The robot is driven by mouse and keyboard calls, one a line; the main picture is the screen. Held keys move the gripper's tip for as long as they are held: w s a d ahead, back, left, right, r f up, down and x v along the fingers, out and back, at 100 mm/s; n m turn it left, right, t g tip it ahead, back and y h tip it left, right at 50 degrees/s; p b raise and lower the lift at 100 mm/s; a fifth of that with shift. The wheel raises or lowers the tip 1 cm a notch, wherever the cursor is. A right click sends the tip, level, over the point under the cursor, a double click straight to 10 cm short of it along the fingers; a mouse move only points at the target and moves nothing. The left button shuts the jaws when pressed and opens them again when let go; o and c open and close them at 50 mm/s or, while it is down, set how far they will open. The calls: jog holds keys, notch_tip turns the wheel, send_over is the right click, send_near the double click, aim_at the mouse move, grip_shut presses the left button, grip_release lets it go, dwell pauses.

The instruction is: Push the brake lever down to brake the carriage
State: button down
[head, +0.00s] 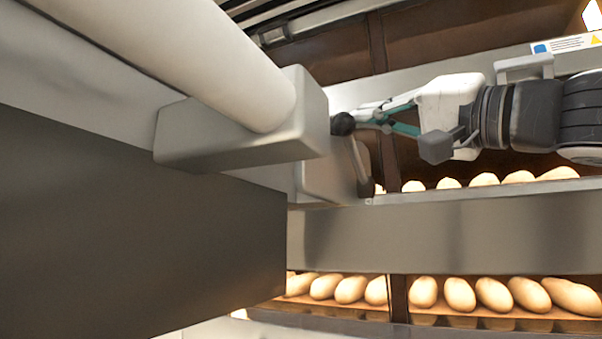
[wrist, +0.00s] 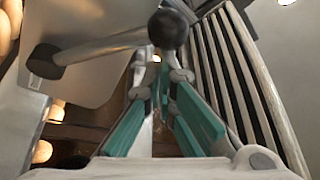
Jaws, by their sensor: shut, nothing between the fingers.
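The brake lever (head: 358,160) is a grey rod with a black ball knob (head: 343,123) at its end. In the head view it rises from a dark pivot at the lower right of a grey plate (head: 318,180), leaning left. In the wrist view the rod (wrist: 105,46) runs from the pivot at left to the knob (wrist: 168,28) at top centre. My gripper (head: 374,116) is shut and empty, its teal-sided fingers pointing left, with the tips right beside the knob. The fingers also show in the wrist view (wrist: 163,76), just below the knob. I cannot tell whether they touch it.
A thick white tube (head: 215,55) ends in a grey block (head: 240,130) left of the lever. Loaves (head: 475,294) lie on oven decks below and behind. A grey oven front (head: 440,235) spans the right. Dark slats (wrist: 235,75) stand right in the wrist view.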

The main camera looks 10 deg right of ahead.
jog(key=shift+s+a+f+b, duration=0.3)
jog(key=shift+f+b, duration=0.2)
jog(key=shift+b, duration=0.4)
jog(key=shift+s+a+f+b, duration=0.15)
jog(key=shift+s+f+b, duration=0.25)
jog(key=shift+b, duration=0.5)
jog(key=shift+f, duration=0.15)
